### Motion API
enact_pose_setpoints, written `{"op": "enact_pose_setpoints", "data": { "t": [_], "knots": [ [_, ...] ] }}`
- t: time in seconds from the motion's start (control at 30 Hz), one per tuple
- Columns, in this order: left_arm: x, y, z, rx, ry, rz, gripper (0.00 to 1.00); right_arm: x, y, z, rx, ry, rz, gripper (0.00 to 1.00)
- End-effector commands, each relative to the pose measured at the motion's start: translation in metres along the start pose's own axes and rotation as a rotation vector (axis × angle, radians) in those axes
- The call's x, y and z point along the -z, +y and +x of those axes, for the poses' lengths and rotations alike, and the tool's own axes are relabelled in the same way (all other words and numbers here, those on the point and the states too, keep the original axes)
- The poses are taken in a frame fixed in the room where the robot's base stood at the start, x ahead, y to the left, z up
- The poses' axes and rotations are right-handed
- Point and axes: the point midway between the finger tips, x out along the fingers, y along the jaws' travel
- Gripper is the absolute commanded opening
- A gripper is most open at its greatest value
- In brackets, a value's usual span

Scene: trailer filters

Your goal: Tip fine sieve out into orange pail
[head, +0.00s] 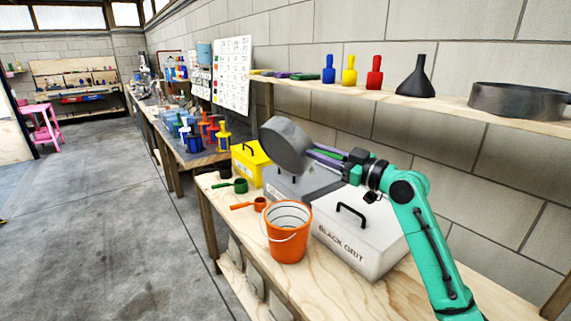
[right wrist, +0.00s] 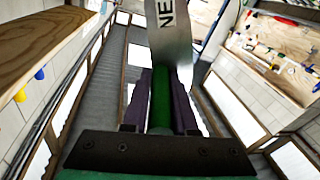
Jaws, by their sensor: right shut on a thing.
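The fine sieve (head: 286,145) is a round grey pan, held tilted with its round face toward the lower left of the head view. My right gripper (head: 326,156) is shut on its green handle, which shows between purple fingers in the right wrist view (right wrist: 160,105). The sieve's grey rim (right wrist: 170,40) there carries the letters "NE". The orange pail (head: 288,248) stands upright on the wooden bench, below the sieve in the picture, its wire handle hanging at the front. No contents show in the pail or sieve. My left gripper is out of view.
A white "BLACK GRIT" box (head: 360,228), a grey box (head: 300,181) and a yellow box (head: 250,160) stand behind the pail. An orange scoop (head: 258,204) and green scoop (head: 239,186) lie left of it. A wall shelf (head: 440,98) holds a black funnel (head: 416,80) and a round pan (head: 520,101).

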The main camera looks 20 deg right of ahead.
Motion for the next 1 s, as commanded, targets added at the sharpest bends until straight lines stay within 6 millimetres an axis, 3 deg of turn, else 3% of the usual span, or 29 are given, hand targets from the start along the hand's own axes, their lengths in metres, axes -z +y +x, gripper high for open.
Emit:
{"op": "enact_pose_setpoints", "data": {
  "t": [0.03, 0.17, 0.3, 0.53, 0.63, 1.0],
  "knots": [
    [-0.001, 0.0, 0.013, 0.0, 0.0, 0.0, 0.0, -0.004, -0.001, -0.001, 0.003, -0.002, -0.05, 0.0],
    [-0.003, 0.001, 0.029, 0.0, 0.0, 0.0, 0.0, 0.0, 0.0, -0.001, 0.016, -0.011, -0.203, 0.0],
    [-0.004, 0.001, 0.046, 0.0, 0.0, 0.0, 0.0, 0.006, 0.002, -0.001, 0.038, -0.029, -0.473, 0.0],
    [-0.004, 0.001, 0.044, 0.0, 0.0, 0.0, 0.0, 0.026, 0.006, 0.001, 0.09, -0.068, -1.062, 0.0],
    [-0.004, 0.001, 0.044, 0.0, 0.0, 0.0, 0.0, 0.027, 0.006, 0.002, 0.097, -0.073, -1.136, 0.0],
    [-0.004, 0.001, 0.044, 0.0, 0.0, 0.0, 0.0, 0.026, 0.006, 0.002, 0.096, -0.071, -1.132, 0.0]
  ]
}}
